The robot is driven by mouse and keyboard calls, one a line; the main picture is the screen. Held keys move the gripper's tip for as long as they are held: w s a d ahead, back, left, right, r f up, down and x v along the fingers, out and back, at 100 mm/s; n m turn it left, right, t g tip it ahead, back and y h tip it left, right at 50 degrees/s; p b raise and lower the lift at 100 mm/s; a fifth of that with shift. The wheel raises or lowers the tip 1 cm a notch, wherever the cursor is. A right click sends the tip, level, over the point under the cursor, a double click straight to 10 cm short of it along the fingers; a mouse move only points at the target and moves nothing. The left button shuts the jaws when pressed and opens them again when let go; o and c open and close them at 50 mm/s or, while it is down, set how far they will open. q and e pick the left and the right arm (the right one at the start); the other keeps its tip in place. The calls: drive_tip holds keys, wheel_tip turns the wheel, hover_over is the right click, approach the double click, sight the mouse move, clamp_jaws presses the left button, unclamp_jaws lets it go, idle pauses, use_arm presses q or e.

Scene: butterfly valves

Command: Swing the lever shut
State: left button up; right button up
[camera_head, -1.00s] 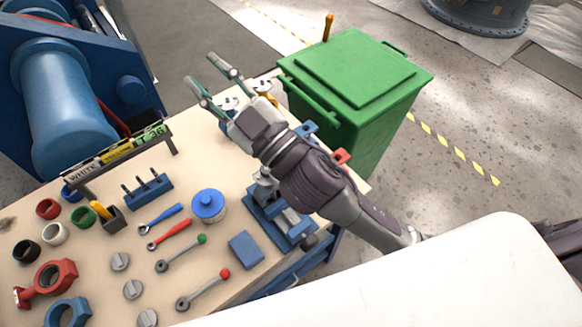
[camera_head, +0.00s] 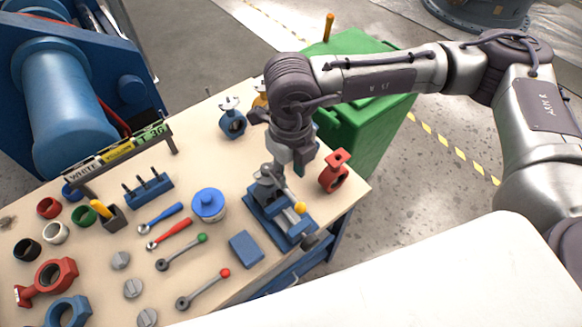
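A blue vise (camera_head: 262,215) stands near the bench's right edge. A small grey fitting (camera_head: 266,185) rises at its back, partly hidden by my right arm. A yellow ball knob (camera_head: 300,207) shows at the vise's right side and looks like a lever's end; its shaft is hard to make out. My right gripper (camera_head: 288,168) points down just above and behind the vise. Its fingers are small and partly hidden, so I cannot tell whether they are open or touch anything. My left gripper is not in view.
Loose levers with a green knob (camera_head: 202,238) and a red knob (camera_head: 225,273) lie on the bench left of the vise. A red valve (camera_head: 334,172) and a blue valve (camera_head: 232,122) stand behind. A green bin (camera_head: 376,135) stands beyond the bench.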

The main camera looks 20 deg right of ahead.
sight(291, 196)
drive_tip(key=shift+w+d+f+b, duration=0.15)
drive_tip(key=shift+f+b, duration=0.25)
drive_tip(key=shift+f, duration=0.4)
wheel_tip(291, 196, down, 6)
drive_tip(key=b, duration=0.4)
drive_tip(key=shift+f+b, duration=0.25)
drive_tip(key=shift+b, duration=0.1)
drive_tip(key=shift+f+b, duration=0.5)
drive_tip(key=shift+b, duration=0.2)
drive_tip(key=shift+r, duration=0.1)
clamp_jaws()
